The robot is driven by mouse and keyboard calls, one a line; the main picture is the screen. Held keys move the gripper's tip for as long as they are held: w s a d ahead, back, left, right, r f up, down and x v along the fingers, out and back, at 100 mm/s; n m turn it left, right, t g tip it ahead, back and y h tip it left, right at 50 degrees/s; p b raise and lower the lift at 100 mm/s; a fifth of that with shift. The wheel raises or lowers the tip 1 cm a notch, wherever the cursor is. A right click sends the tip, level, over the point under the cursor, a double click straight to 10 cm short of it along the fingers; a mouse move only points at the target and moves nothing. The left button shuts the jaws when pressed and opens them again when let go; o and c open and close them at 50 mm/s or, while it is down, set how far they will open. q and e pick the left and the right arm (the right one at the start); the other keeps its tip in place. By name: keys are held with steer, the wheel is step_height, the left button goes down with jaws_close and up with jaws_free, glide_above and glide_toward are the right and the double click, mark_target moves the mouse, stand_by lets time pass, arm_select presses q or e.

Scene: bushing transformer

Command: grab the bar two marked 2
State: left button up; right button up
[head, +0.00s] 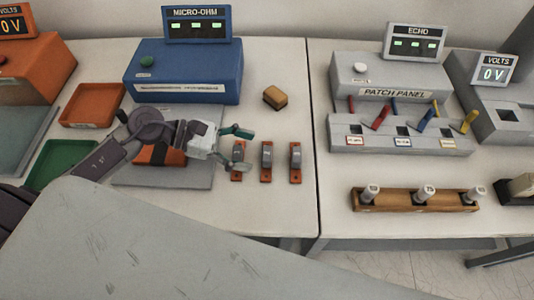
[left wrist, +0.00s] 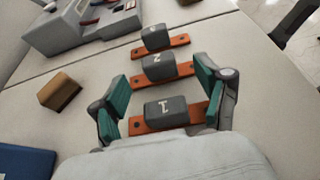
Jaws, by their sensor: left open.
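The bar marked 2 (head: 266,156) is the middle of three alike bars, each a dark grey block on an orange-brown strip. In the left wrist view its block (left wrist: 158,68) shows a white 2. The bar marked 1 (left wrist: 165,112) is nearer that camera, with the third bar (left wrist: 153,38) beyond. In the head view bar 1 (head: 238,155) is at left and the third bar (head: 295,157) at right. My left gripper (head: 243,149) is open and empty at bar 1. In the wrist view its green-padded fingers (left wrist: 163,84) flank bar 1, tips pointing towards bar 2. My right gripper is not seen.
A tan block (head: 275,97) lies behind the bars. The blue micro-ohm box (head: 184,70) stands at the back left. A second table to the right holds the patch panel (head: 400,135) and a wooden rack (head: 415,200). Table right of the third bar is clear.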

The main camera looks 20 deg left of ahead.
mark_target(268, 153)
arm_select(q)
steer(key=shift+w+d+r, duration=0.1)
steer(key=shift+d, duration=0.25)
steer(key=p+x, duration=0.2)
steer(key=x, duration=0.1)
steer(key=shift+w+d+p, duration=0.2)
steer(key=shift+d+p, duration=0.1)
steer(key=shift+w+d+f, duration=0.15)
steer(key=shift+d+f, duration=0.15)
steer(key=shift+d, duration=0.15)
steer(key=c, duration=1.3)
steer(key=shift+c, duration=0.5)
steer(key=shift+r, duration=0.1)
